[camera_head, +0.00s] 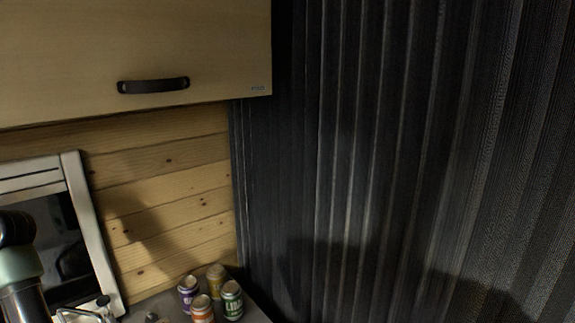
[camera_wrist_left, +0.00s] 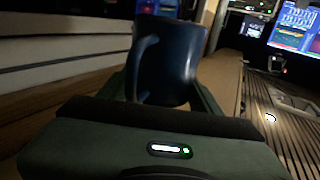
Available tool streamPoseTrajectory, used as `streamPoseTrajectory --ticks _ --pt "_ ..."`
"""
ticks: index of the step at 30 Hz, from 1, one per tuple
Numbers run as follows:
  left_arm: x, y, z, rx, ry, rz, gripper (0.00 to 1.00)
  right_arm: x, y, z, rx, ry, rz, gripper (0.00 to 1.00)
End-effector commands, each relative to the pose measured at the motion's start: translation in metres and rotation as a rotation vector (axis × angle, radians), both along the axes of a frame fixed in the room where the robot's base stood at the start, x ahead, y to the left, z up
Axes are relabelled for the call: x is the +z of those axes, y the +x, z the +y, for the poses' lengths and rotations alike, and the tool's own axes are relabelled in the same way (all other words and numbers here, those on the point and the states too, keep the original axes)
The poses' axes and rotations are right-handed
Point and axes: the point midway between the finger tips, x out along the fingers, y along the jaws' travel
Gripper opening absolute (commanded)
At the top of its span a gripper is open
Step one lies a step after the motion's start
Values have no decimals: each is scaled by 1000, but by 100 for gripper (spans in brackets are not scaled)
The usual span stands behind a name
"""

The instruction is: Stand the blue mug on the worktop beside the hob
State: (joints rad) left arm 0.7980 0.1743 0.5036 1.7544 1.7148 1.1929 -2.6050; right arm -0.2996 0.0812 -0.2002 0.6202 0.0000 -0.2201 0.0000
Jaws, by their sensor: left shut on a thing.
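The blue mug (camera_wrist_left: 178,62) is large in the left wrist view, upright, with its handle on the left side. My left gripper (camera_wrist_left: 168,92) is shut on it, one finger on each side. The mug is not in the head view. There, part of my left arm (camera_head: 20,268) shows at the lower left edge; its gripper is out of frame. My right gripper is in neither view.
Several drink cans, including a green one (camera_head: 231,300) and a purple one (camera_head: 188,291), stand on a grey worktop (camera_head: 252,309) in the corner. A cabinet (camera_head: 130,45) hangs above. A dark curtain (camera_head: 400,160) fills the right. Lit screens (camera_wrist_left: 292,28) show in the wrist view.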

Motion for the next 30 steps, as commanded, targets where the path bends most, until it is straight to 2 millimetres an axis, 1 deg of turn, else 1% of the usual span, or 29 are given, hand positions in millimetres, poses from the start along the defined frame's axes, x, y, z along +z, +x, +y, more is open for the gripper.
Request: streamPoseTrajectory --ticks 1,3,6,9,11,15,17,19,23,24,26,27,30 --pt "-11 12 -16 -89 1 3 14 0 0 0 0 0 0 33" --pt "-25 28 -35 -211 2 6 14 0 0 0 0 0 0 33" --pt "-47 47 -64 -379 3 11 14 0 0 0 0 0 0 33" --pt "-70 62 -93 -530 5 12 14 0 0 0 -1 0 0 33" --pt "-83 68 -110 -616 6 15 14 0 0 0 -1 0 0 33" --pt "-118 79 -153 -814 4 17 14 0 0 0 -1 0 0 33" --pt "-134 81 -172 -898 1 17 14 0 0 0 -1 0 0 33" --pt "-153 81 -196 -996 0 17 14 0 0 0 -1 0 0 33" --pt "-188 76 -244 -1179 -5 16 14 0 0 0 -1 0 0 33" --pt "-199 72 -259 -1236 -7 16 14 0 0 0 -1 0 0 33" --pt "-214 66 -282 -1315 -8 14 14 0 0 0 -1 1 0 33" --pt "-223 60 -297 -1366 -9 14 14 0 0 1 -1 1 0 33" --pt "-242 46 -331 -1480 -7 11 14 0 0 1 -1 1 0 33"
